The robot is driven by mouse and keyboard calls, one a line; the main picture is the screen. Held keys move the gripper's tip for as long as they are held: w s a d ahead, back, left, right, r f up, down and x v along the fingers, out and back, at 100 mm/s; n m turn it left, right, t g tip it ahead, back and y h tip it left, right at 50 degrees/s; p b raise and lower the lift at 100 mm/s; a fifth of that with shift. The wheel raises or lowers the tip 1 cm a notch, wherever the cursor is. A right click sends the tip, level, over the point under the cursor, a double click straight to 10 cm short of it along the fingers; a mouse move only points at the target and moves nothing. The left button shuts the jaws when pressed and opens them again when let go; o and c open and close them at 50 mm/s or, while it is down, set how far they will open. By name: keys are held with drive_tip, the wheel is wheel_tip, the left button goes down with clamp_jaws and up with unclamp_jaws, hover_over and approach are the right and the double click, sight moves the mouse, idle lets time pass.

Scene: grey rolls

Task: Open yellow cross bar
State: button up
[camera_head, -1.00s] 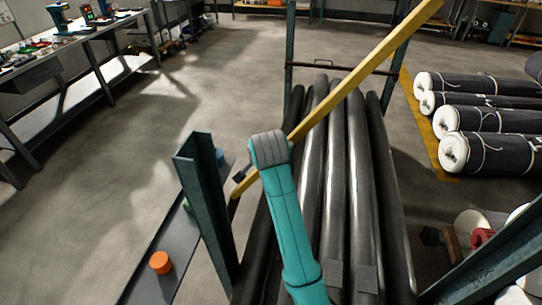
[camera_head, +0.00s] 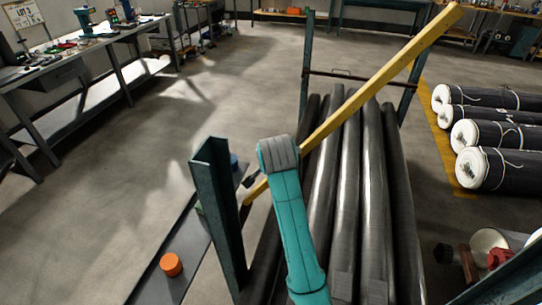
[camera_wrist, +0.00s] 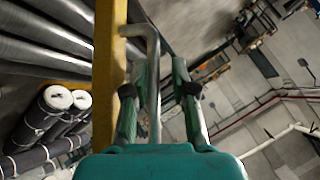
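The yellow cross bar (camera_head: 362,97) slants across the rack of dark rolls in the head view, its low end at the left green post and its far end raised at upper right. In the wrist view the bar (camera_wrist: 108,75) runs upright at left, with a grey bent handle (camera_wrist: 153,75) coming off it. My gripper (camera_wrist: 162,72) is open, its two fingers apart with the handle between them, closer to the left finger. Contact is not clear. In the head view my teal arm hides most of the gripper and the handle.
Dark rolls (camera_head: 346,190) lie under the bar. A green post (camera_head: 219,205) stands close left of my arm, above a ledge with an orange cap (camera_head: 171,264). White-cored rolls (camera_head: 497,168) lie at right. A workbench (camera_head: 70,75) stands at upper left; the floor between is clear.

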drive_tip(key=v, duration=1.2)
drive_tip(key=shift+f, duration=0.1)
